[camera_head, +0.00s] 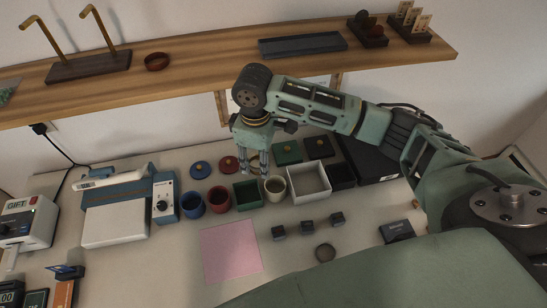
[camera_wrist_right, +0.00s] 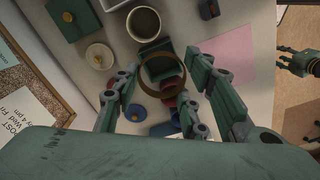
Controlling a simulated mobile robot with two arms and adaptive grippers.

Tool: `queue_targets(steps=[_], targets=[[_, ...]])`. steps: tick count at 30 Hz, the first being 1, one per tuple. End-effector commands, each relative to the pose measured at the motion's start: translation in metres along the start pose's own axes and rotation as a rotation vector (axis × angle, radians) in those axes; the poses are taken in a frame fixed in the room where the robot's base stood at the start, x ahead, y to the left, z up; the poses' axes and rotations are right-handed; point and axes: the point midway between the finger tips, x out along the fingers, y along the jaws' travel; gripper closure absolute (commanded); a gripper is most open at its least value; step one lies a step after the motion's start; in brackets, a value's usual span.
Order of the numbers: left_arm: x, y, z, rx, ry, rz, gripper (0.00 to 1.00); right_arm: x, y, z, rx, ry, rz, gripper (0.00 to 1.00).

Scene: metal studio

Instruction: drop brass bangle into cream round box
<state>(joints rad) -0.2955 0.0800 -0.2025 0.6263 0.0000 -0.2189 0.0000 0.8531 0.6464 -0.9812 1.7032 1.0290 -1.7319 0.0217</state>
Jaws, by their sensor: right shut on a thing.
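The brass bangle (camera_wrist_right: 162,75) is a thin ring held between the fingertips of my right gripper (camera_wrist_right: 165,84). In the head view my right gripper (camera_head: 257,172) hangs fingers down just left of and above the cream round box; the bangle is hard to make out there. The cream round box (camera_head: 276,189) stands upright and uncovered; in the right wrist view it (camera_wrist_right: 144,23) shows its open mouth, apart from the bangle. A round cream lid (camera_wrist_right: 99,56) lies beside it. My left gripper (camera_wrist_right: 296,62) shows at the right edge of the wrist view, fingers apart, and is outside the head view.
A green square box (camera_head: 247,195) is left of the cream box, a white square box (camera_head: 309,181) right. Red (camera_head: 219,199) and blue (camera_head: 192,205) round boxes stand further left. A wooden shelf (camera_head: 200,67) spans behind. A pink sheet (camera_head: 230,250) lies in front.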

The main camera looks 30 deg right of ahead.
Motion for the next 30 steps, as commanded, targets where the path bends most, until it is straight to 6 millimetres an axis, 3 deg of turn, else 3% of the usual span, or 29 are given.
queue_targets(steps=[1,6,15,23,30], targets=[[-0.015,-0.002,-0.001,-0.001,-0.001,-0.002,0.60,0.002,0.005,0.000,-0.063,-0.004,-0.007,0.84],[-0.035,-0.002,-0.002,-0.003,-0.004,-0.002,0.60,0.029,0.023,0.007,-0.291,-0.003,-0.006,0.84],[-0.057,-0.002,0.001,-0.003,-0.010,-0.002,0.60,0.069,0.037,0.027,-0.580,0.001,-0.002,0.84],[-0.058,-0.002,0.002,-0.003,-0.013,-0.001,0.60,0.082,0.040,0.033,-0.654,0.002,0.002,0.84],[-0.040,-0.001,0.004,-0.003,-0.014,-0.001,0.60,0.099,0.040,0.033,-0.654,0.002,0.002,0.84]])
